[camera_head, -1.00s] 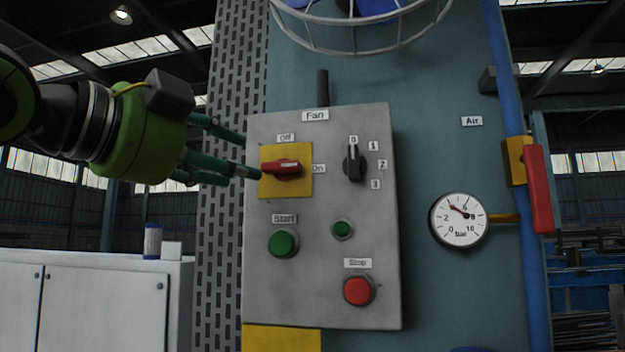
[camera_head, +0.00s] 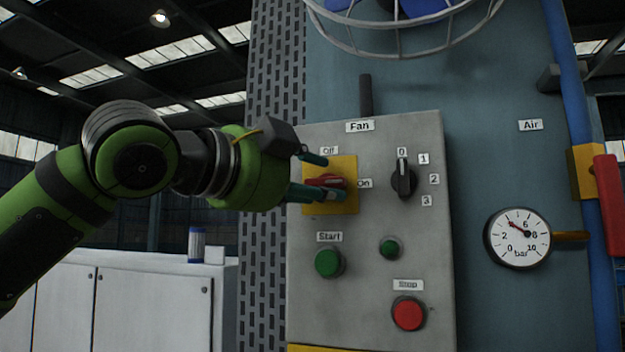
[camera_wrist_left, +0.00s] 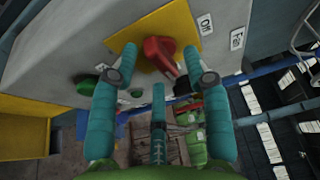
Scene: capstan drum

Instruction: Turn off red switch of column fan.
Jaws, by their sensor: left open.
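The red switch (camera_head: 322,182) sits on a yellow plate (camera_head: 345,168) at the upper left of the grey fan control box (camera_head: 370,270). Its handle lies roughly level, toward the "On" label (camera_head: 364,183); the "Off" label (camera_head: 329,150) is above. My left gripper (camera_head: 327,176) reaches in from the left, open, with teal fingers around the switch and partly covering it. In the left wrist view the red switch (camera_wrist_left: 160,48) shows between the two outer fingertips, with a third finger below. Whether the fingers touch it I cannot tell. My right gripper is not in view.
The box also carries a black selector knob (camera_head: 403,180), a green start button (camera_head: 329,262), a small green lamp (camera_head: 389,248) and a red stop button (camera_head: 408,313). A pressure gauge (camera_head: 517,237) and blue pipe (camera_head: 580,150) are at right. A white cabinet (camera_head: 150,300) stands lower left.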

